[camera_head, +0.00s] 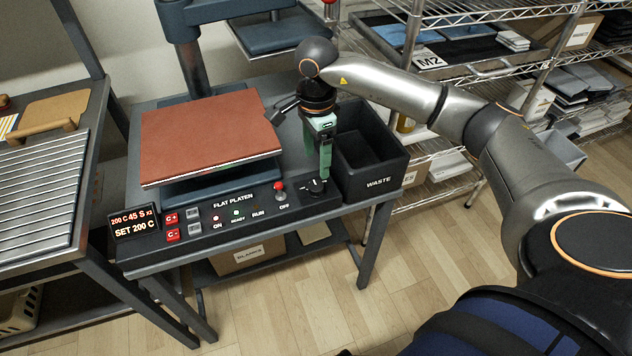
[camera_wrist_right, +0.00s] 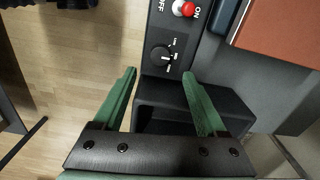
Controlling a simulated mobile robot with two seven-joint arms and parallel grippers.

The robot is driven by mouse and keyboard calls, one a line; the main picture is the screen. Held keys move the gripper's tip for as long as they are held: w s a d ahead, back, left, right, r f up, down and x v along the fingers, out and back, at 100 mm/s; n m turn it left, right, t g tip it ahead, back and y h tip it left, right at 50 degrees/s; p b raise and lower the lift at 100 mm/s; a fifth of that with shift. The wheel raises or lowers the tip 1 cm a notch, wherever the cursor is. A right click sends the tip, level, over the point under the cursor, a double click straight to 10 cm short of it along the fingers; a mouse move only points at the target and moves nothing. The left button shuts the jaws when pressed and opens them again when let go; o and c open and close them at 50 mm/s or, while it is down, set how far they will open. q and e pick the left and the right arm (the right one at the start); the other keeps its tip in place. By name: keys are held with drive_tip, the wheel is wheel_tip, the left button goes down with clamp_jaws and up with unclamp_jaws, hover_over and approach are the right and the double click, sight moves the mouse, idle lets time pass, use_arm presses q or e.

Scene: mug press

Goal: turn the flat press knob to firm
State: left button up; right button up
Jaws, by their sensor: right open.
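The flat press knob (camera_head: 314,187) is a small black dial with a pale pointer line at the right end of the press's control panel (camera_head: 243,211). In the right wrist view the knob (camera_wrist_right: 161,54) sits ahead of the fingertips, between their lines, with small marks around it that are too small to read. My right gripper (camera_head: 324,172) has green fingers and points down just above the knob; in the wrist view the gripper (camera_wrist_right: 160,74) is open and empty, apart from the knob. My left gripper is not in view.
A red-headed on/off switch (camera_head: 280,189) stands just left of the knob. The black waste bin (camera_head: 378,183) is close on the right. The press's red-brown pad (camera_head: 210,138) lies left of my gripper. A display (camera_head: 134,223) reads "SET 200 C". Wire shelves (camera_head: 462,75) stand behind.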

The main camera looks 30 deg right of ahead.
sight(316, 185)
wheel_tip(316, 185, down, 8)
drive_tip(key=shift+f+b, duration=0.1)
drive_tip(key=shift+b, duration=0.2)
clamp_jaws()
idle(0.6)
